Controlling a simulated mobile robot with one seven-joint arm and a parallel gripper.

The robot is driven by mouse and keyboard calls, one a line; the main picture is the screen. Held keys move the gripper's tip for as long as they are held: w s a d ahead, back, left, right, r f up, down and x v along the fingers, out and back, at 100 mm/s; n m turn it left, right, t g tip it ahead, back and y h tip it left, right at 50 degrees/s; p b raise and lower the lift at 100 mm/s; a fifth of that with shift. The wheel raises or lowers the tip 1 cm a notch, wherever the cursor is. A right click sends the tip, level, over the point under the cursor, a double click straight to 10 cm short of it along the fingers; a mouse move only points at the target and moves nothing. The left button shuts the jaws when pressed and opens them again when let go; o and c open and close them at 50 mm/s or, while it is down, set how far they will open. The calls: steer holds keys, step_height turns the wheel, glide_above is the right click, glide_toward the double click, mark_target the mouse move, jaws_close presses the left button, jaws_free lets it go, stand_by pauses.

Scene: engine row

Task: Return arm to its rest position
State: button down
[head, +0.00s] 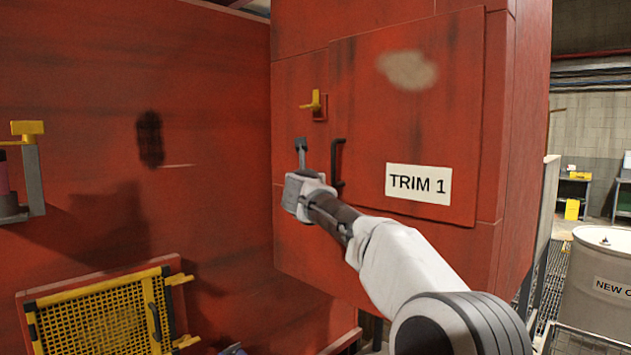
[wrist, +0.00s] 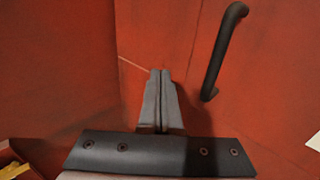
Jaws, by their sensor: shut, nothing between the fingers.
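My arm reaches up and to the left in the head view, in front of the red cabinet marked TRIM 1 (head: 418,186). My gripper (head: 300,145) is at its end, left of the black door handle (head: 338,165). In the wrist view my gripper (wrist: 160,75) has its two fingers together, with nothing between them. The black handle (wrist: 222,50) stands to the right of the fingers there, apart from them.
A yellow latch (head: 315,103) sits on the cabinet above my gripper. A yellow mesh panel (head: 100,318) is at the lower left, and a yellow-topped bracket (head: 30,165) at the far left. A white drum (head: 600,285) stands at the right.

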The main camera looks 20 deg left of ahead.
steer(key=s+a+b, duration=0.2)
steer(key=s+a, duration=0.2)
steer(key=s, duration=0.3)
steer(key=s+d+r+n+y, duration=0.4)
steer(key=s+d+r+n, duration=0.15)
steer(key=n, duration=0.55)
steer(key=s+d+f+n+g+h, duration=0.3)
steer(key=s+d+f+n, duration=0.4)
steer(key=s+d+f, duration=0.4)
steer(key=s+d+f+n+g+h, duration=0.3)
steer(key=s+d+f+n, duration=0.4)
steer(key=s+d+f, duration=0.4)
steer(key=s+d+f+n+g+h, duration=0.3)
steer(key=s+d+f, duration=0.8)
steer(key=d, duration=0.8)
steer(key=f+n+g, duration=0.1)
steer(key=n+g, duration=0.1)
steer(key=n, duration=0.2)
steer(key=shift+s+f+g, duration=0.15)
steer(key=shift+g, duration=0.15)
